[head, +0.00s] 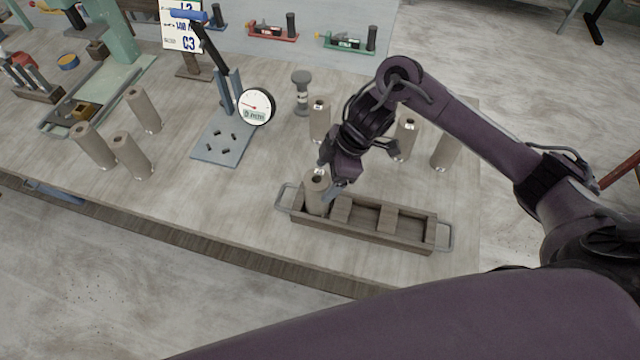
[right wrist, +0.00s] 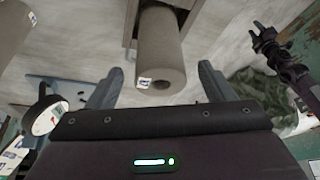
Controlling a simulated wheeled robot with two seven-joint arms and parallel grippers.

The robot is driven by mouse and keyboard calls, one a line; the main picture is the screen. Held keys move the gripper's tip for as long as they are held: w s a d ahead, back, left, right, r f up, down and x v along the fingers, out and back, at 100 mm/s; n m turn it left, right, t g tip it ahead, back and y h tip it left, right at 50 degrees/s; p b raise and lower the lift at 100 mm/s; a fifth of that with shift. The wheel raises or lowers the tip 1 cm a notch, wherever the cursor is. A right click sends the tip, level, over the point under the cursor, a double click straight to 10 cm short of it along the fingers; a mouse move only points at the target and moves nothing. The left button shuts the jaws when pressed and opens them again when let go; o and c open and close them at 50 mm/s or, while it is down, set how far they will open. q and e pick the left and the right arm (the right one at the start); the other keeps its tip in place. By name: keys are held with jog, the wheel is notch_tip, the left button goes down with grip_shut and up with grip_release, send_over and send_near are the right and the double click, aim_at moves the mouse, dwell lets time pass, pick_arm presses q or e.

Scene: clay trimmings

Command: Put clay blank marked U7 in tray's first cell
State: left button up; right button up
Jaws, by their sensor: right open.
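A grey-brown cylindrical clay blank (head: 316,197) stands upright in the left end cell of the wooden tray (head: 368,238). My right gripper (head: 334,190) is open at the blank's upper part. In the right wrist view the blank (right wrist: 163,45) lies between the open fingers, with gaps on both sides. Its small label is too small to read. The tray's other cells are empty. More blanks stand behind it, one (head: 320,118) left of my right wrist, others (head: 445,152) to its right. A dark jointed arm end, apparently my left gripper (right wrist: 262,33), shows in the right wrist view; its jaws are unclear.
A dial gauge (head: 256,106) stands on a blue-grey plate (head: 222,142) left of the tray. Several blanks (head: 132,155) stand at the left. A grey knobbed post (head: 301,92) and a sign card (head: 184,30) stand further back. The table front left of the tray is clear.

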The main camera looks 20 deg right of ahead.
jog(key=v, duration=0.7)
dwell(0.4)
